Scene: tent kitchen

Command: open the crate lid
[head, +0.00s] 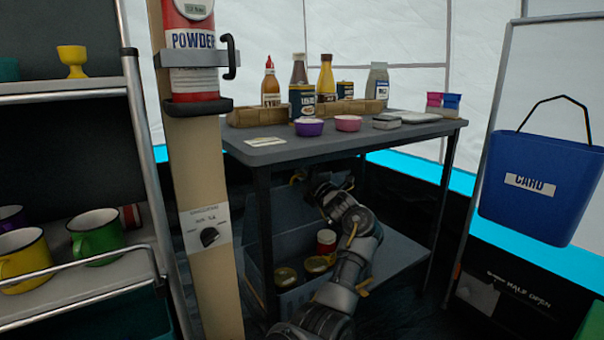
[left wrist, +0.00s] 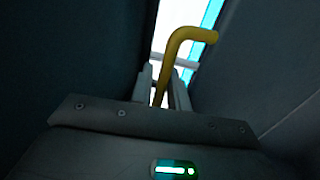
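The blue-grey crate (head: 294,302) stands on the lower shelf under the table. Its top is uncovered at the front, and cans show inside. A bluish panel (head: 284,240), apparently the lid, stands raised behind them, partly hidden by my arm. My left gripper (left wrist: 164,92) reaches in under the tabletop near the top of this panel. In the left wrist view its fingers are close on both sides of a yellow bent handle (left wrist: 190,38) and look shut on it. My right gripper is out of view.
The tabletop (head: 350,134) overhangs the gripper closely and carries bottles, bowls and boxes. A post (head: 205,150) and a mug shelf (head: 135,240) stand at the left. A blue bin (head: 535,205) hangs at the right.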

